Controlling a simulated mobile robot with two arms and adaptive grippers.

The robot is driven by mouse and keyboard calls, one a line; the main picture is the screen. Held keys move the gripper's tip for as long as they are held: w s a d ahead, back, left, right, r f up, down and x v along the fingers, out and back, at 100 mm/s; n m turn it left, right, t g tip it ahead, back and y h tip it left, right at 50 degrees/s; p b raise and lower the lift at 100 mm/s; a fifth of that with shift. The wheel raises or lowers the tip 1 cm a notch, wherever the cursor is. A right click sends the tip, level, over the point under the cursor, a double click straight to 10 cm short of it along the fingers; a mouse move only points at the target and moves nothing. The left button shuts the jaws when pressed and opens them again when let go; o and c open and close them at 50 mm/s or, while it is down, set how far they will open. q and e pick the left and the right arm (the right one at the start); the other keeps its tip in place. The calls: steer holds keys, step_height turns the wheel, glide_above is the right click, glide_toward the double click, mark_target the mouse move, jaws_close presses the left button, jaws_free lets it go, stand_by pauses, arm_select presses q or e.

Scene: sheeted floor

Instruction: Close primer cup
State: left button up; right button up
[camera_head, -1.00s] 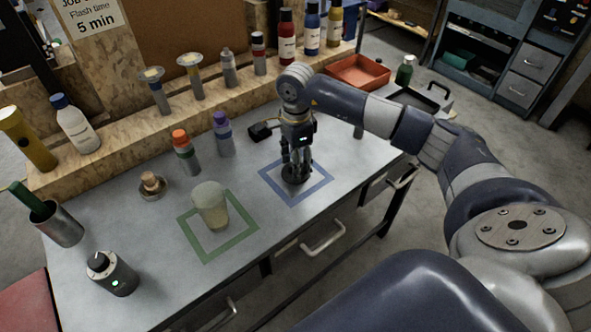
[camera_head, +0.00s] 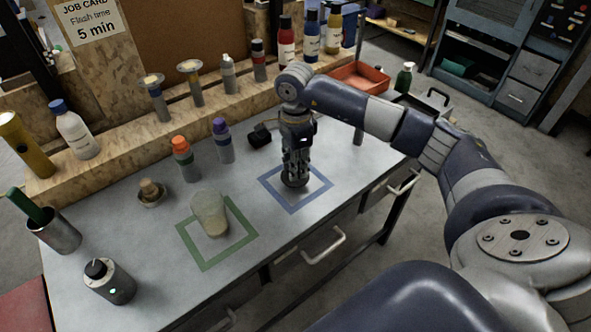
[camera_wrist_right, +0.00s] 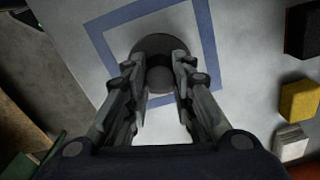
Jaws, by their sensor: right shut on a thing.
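A pale translucent cup (camera_head: 209,212) stands upright and uncovered inside the green square outline (camera_head: 238,243) on the grey bench. A dark round lid (camera_head: 296,184) lies flat inside the blue square outline (camera_head: 318,190), to the right of the cup. My right gripper (camera_head: 295,174) points straight down over the lid. In the right wrist view its fingers (camera_wrist_right: 161,68) are shut on the lid's middle, and the lid's dark disc (camera_wrist_right: 165,24) shows beyond them. The fingers hide part of the lid. My left gripper is not in view.
Orange-capped (camera_head: 185,160) and purple-capped (camera_head: 223,142) bottles stand behind the cup. A small wooden-topped item (camera_head: 151,193) and a dark knobbed device (camera_head: 110,281) are to the left. Several bottles line the wooden ledge. The bench between the two outlines is clear.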

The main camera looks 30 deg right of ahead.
steer(key=shift+s+r+b, duration=0.2)
steer(key=shift+r+b, duration=0.05)
steer(key=shift+r, duration=0.25)
steer(key=shift+s+r+b, duration=0.2)
steer(key=shift+r, duration=0.25)
arm_select(q)
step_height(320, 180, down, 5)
steer(key=b, duration=0.3)
steer(key=shift+b, duration=0.4)
arm_select(e)
steer(key=s+a+r, duration=0.1)
steer(key=s+a, duration=0.1)
steer(key=s, duration=1.3)
steer(key=shift+a+r, duration=0.15)
steer(key=shift+r, duration=0.2)
steer(key=w+a+f+n, duration=0.1)
steer(key=a+n, duration=1)
steer(key=n, duration=0.9)
steer(key=shift+a, duration=0.1)
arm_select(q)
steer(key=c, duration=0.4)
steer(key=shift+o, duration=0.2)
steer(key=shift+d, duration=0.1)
